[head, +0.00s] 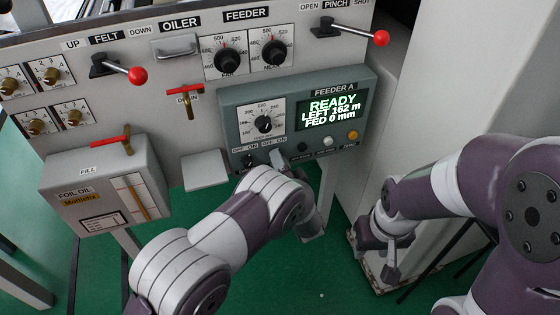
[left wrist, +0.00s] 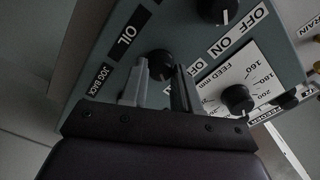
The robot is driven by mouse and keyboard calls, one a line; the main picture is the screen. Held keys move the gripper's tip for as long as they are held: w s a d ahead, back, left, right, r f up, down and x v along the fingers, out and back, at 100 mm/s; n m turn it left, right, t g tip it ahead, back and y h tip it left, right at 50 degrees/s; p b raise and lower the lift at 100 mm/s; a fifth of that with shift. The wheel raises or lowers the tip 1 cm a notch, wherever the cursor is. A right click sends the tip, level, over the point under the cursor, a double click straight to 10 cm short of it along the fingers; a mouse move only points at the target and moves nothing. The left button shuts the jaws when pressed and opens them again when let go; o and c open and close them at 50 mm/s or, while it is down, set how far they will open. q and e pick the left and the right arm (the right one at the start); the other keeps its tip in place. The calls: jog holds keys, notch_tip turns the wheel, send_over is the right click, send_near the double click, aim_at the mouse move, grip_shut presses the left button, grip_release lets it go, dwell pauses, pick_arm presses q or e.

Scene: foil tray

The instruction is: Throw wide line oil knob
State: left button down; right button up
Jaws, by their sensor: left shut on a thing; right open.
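The feeder A panel (head: 225,105) is a grey-green box with a lit screen (head: 330,112) reading READY. My left gripper (head: 278,158) is at its lower edge. In the left wrist view the fingers of my left gripper (left wrist: 160,80) are shut on the dark round oil knob (left wrist: 160,60), beside the label OIL (left wrist: 126,38). The knob's setting cannot be read, and in the head view my gripper hides it. My right gripper (head: 388,268) hangs low at the right, open, away from the panel.
A second OFF/ON knob (head: 248,159) is just left of the oil knob; it also shows in the left wrist view (left wrist: 218,10). The feed dial (head: 264,124) is above. White and orange buttons (head: 340,138) are to the right. The foil oil tank (head: 85,190) stands at left.

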pick_arm(q)
jog(key=c, duration=0.8)
grip_release()
jog(key=p+v, duration=0.2)
jog(key=v, duration=1)
jog(key=shift+s+d, duration=0.1)
jog(key=shift+s, duration=0.25)
